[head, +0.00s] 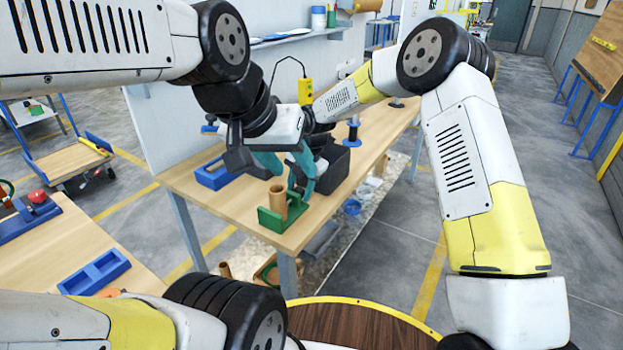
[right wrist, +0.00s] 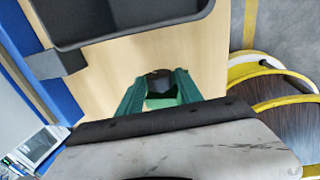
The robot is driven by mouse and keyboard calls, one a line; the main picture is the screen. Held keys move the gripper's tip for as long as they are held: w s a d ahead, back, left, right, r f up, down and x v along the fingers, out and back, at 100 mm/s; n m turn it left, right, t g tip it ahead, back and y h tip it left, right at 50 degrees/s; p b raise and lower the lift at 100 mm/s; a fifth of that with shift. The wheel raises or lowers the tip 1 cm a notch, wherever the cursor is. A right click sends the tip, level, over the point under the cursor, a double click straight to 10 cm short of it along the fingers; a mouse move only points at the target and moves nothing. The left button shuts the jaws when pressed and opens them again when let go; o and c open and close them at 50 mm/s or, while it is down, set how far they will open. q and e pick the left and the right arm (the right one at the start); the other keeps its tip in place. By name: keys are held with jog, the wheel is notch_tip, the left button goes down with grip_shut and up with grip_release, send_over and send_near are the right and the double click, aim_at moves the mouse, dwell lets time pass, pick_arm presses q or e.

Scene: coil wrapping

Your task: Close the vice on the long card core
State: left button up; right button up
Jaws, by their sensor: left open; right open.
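The green vice (head: 272,219) stands at the near corner of the wooden workbench. The brown card core (head: 278,195) stands upright at it, between its green parts; whether the jaws touch it I cannot tell. My left gripper (head: 270,164) is open above and behind the core, with teal fingers. My right gripper (head: 303,178) is open, low beside the vice on its right, partly overlapping the left one in view. In the right wrist view its two teal fingers (right wrist: 160,92) stand apart, with a dark round end and green vice parts (right wrist: 160,103) showing between them.
A blue tray (head: 211,176) lies on the bench to the left of the vice. A black bin (head: 337,163) stands close behind the right gripper and shows as a dark tray in the right wrist view (right wrist: 120,25). A blue spool (head: 353,131) stands farther back.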

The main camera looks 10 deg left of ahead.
grip_shut()
jog(key=shift+a+f+g+h, duration=0.1)
jog(key=shift+a+g+h, duration=0.3)
jog(key=shift+h, duration=0.7)
jog(key=shift+w+g+h, duration=0.15)
jog(key=shift+g+h, duration=0.35)
jog(key=shift+h, duration=1)
grip_release()
